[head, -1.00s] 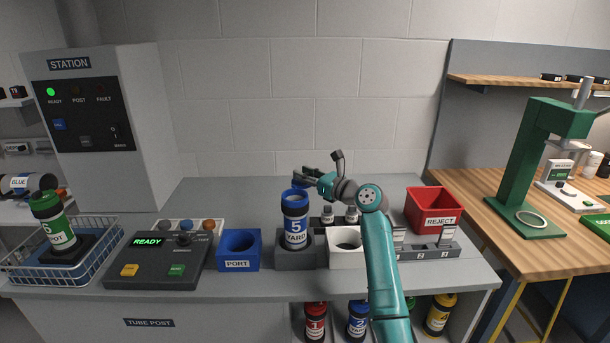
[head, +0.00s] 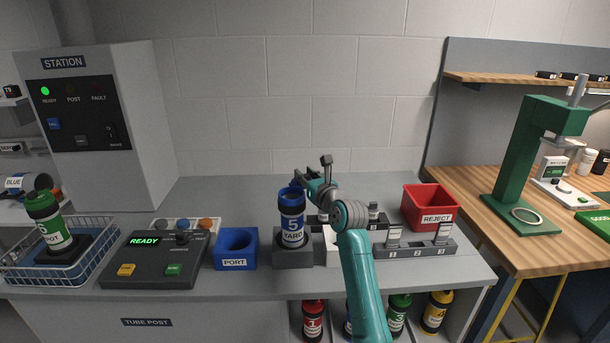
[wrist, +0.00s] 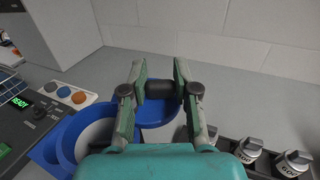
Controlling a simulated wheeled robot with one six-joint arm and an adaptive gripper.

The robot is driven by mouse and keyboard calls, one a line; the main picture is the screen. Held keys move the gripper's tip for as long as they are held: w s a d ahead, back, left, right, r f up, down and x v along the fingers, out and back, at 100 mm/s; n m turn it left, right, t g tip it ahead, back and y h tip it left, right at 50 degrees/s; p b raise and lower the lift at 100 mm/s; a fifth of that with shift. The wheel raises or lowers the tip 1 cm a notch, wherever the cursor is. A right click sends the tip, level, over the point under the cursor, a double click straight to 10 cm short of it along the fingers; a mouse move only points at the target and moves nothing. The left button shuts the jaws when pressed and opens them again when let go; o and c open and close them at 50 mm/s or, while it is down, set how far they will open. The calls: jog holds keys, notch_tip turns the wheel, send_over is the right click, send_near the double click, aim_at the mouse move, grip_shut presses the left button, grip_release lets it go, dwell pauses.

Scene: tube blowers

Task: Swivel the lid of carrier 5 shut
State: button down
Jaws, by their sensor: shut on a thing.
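Carrier 5 (head: 292,232) is a dark tube with blue bands and a "5 YARD" label. It stands upright in a grey holder (head: 292,257) on the bench. In the wrist view its open blue-rimmed mouth (wrist: 68,143) shows at lower left, partly hidden by my gripper. The blue lid (wrist: 158,113) sits off to the right of the mouth, mostly uncovering it. My gripper (wrist: 160,88) is shut on the dark knob (wrist: 160,91) of the lid, one finger on each side. In the head view my gripper (head: 303,180) is at the carrier's top, hiding much of the lid.
The blue PORT block (head: 237,262) stands just left of the holder. A white block (head: 331,257) and a grey rack (head: 420,247) with small stamps are to the right, before the red REJECT bin (head: 430,208). The bench behind the carrier is clear.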

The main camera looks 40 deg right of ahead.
jog(key=c, duration=0.8)
grip_release()
jog(key=shift+c, duration=0.2)
jog(key=s+a, duration=0.2)
jog(key=s, duration=0.9)
jog(key=shift+s+a, duration=0.2)
jog(key=shift+s, duration=0.15)
